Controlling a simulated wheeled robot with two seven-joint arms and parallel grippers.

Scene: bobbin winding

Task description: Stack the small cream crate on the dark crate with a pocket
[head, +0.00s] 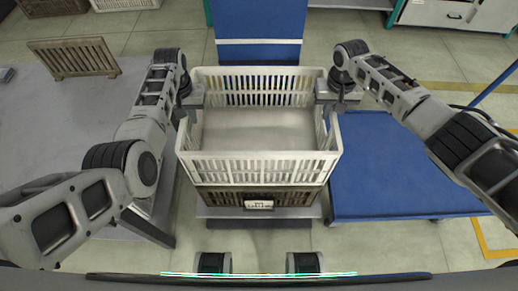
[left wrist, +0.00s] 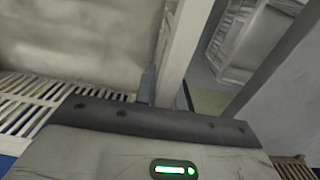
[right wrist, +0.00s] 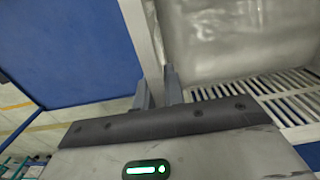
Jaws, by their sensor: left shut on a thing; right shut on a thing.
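The small cream crate (head: 260,166) is empty and has slatted walls. In the head view it sits directly above the dark crate (head: 215,196), whose front wall with a pale label in its pocket (head: 259,204) shows below it. I cannot tell whether the two crates touch or are fully seated. My left gripper (head: 192,100) is shut on the cream crate's left side wall. My right gripper (head: 328,97) is shut on its right side wall. The wrist views show the fingers at the cream walls, in the left wrist view (left wrist: 165,90) and the right wrist view (right wrist: 158,90).
A blue panel (head: 258,25) stands behind the crates. More crates and a cabinet (head: 440,12) are at the back.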

